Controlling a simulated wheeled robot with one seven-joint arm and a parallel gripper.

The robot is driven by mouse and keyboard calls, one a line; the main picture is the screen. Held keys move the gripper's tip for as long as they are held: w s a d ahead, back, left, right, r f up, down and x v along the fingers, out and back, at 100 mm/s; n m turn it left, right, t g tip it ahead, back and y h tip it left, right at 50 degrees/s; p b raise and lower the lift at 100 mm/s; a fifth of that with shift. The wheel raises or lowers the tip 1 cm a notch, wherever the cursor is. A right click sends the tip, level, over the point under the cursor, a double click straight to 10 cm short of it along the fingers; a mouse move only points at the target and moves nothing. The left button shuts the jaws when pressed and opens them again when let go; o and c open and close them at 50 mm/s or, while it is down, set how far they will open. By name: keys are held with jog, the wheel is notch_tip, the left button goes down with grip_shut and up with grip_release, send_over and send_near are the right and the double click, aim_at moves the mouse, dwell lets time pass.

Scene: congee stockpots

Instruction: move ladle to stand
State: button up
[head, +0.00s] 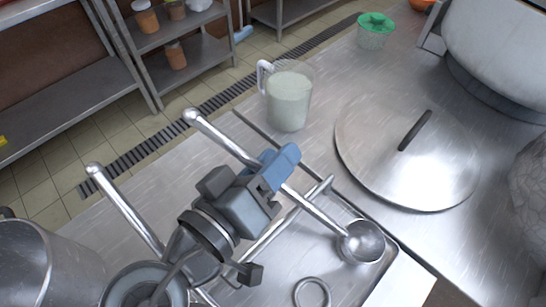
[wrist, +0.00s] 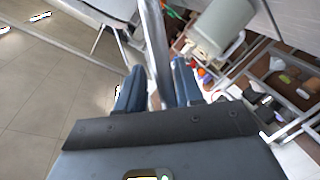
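The steel ladle has its round bowl (head: 361,242) at the lower right in the head view and its ball-tipped handle (head: 222,137) reaching to the upper left. My gripper (head: 272,170) has its blue fingers closed about the middle of the handle. In the wrist view, the metal rod (wrist: 156,45) runs between the two blue fingers (wrist: 158,88), which appear to touch it. The bowl is over a shallow metal tray (head: 392,262). A metal ring (head: 312,291) and a slanted bar (head: 302,208) show there, partly behind my gripper; I cannot tell whether they form the stand.
Another ball-tipped rod (head: 125,208) slants at left, near a steel pot (head: 50,265). A jug of white liquid (head: 289,98) stands behind the ladle. A large round lid (head: 400,165) lies at right. A green-lidded tub (head: 375,32) and stockpot (head: 500,40) stand farther back.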

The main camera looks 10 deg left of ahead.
jog(key=shift+o, duration=1.1)
jog(key=shift+s, duration=0.1)
jog(key=v, duration=0.7)
jog(key=shift+s+a+b, duration=0.2)
jog(key=shift+s+b, duration=0.1)
jog(key=shift+b, duration=0.1)
